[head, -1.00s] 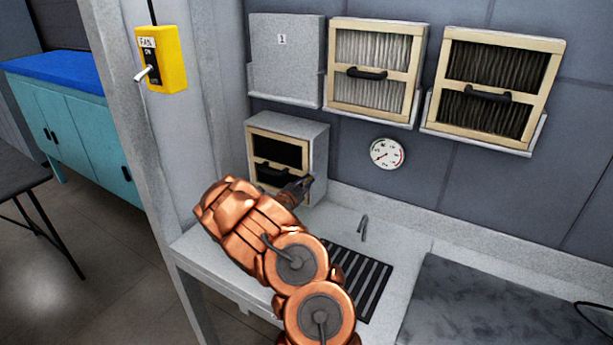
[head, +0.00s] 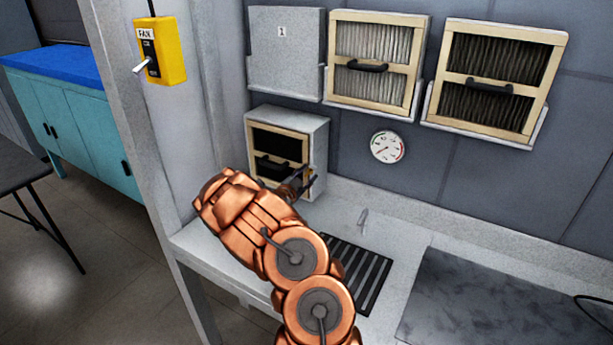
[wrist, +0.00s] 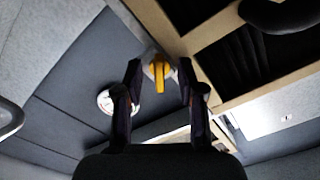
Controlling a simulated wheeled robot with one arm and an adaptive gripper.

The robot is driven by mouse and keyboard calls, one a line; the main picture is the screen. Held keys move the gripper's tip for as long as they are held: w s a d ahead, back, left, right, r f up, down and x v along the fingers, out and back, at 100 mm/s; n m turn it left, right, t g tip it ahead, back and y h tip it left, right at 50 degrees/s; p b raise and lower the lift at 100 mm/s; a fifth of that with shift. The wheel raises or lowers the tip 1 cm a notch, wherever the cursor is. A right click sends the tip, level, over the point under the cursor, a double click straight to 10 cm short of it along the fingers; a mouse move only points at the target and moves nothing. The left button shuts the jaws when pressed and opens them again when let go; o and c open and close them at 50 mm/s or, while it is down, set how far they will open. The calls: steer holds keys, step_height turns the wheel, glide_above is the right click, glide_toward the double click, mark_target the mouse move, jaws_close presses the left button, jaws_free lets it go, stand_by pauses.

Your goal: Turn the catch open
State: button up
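The catch is a small yellow lever (wrist: 160,80) on a pale round base, at the edge of a wooden filter frame (wrist: 205,85) in the wrist view. My gripper (wrist: 160,66) is open, with one dark finger on each side of the lever; whether either finger touches it I cannot tell. In the head view my gripper (head: 303,181) is at the right side of the grey housing (head: 318,150), in front of the frame's right edge. The catch is too small and covered to make out clearly there.
The housing stands on a grey counter (head: 408,236) with a black grille (head: 352,275). Two framed filters (head: 373,64) (head: 491,80) and a grey panel marked 1 (head: 285,60) are on the wall, above a gauge (head: 387,147). A yellow fan switch (head: 168,50) is on the left post.

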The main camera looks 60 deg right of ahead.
mark_target(307, 174)
steer(key=shift+o, duration=0.8)
steer(key=shift+a, duration=0.1)
steer(key=shift+s+a, duration=0.1)
steer(key=shift+a, duration=2.3)
